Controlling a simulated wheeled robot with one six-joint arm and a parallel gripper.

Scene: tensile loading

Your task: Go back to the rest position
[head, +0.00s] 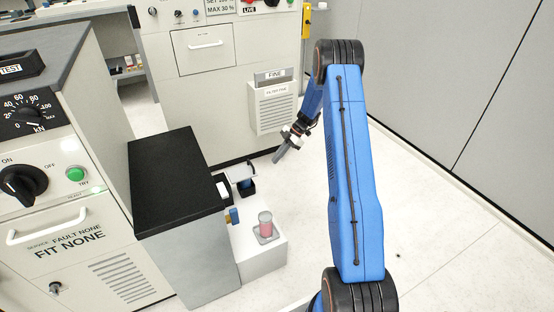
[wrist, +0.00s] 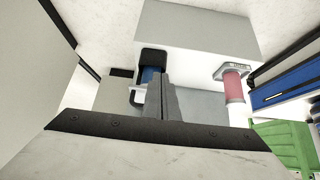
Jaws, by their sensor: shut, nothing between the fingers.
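My gripper (head: 283,154) hangs from my blue arm in the head view, above the floor and in front of the rear cabinet. Its two fingers (wrist: 163,98) are together in the wrist view, with nothing visible between them. It is apart from the low white block (head: 268,263) and the things on it. A pink-red cylinder (head: 265,224) stands on a small grey base on that block; it also shows in the wrist view (wrist: 233,88). A dark holder with a light top (head: 243,178) is at the block's far end.
A black-topped grey cabinet (head: 175,180) stands left of the block. A control panel with a knob and a green button (head: 75,174) is at the far left. A vented box marked FINE (head: 273,107) sticks out from the rear cabinet.

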